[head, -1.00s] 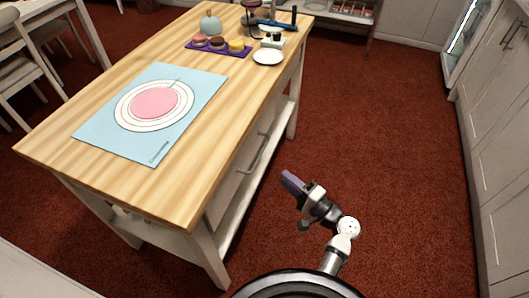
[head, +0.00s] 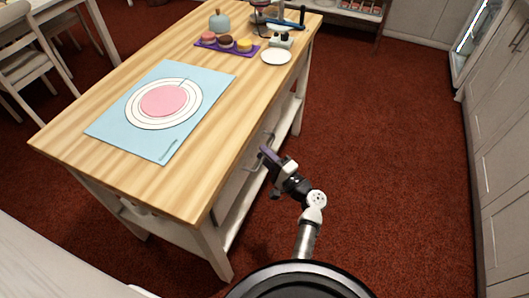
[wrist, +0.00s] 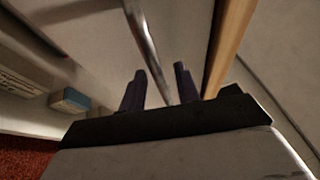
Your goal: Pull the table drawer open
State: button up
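The wooden-topped table (head: 150,165) has a white drawer (head: 233,183) in its right side, and the drawer looks shut. Its metal bar handle (head: 262,143) is partly hidden by my gripper (head: 264,156) in the head view. In the wrist view the handle (wrist: 146,42) runs between the two dark fingers of my gripper (wrist: 160,88). The fingers are apart, with space showing beside the bar, so the gripper is open around it. I cannot tell whether either finger touches the handle.
On the tabletop are a blue mat (head: 205,87) with a pink disc, a purple tray (head: 228,48) of small cakes and a white plate (head: 276,57). Red carpet to the right is clear up to the cabinets (head: 500,150). A lower shelf runs under the drawer.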

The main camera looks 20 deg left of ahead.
jog(key=shift+w+a, duration=0.15)
jog(key=shift+a, duration=0.15)
grip_shut()
jog(key=shift+d, duration=0.15)
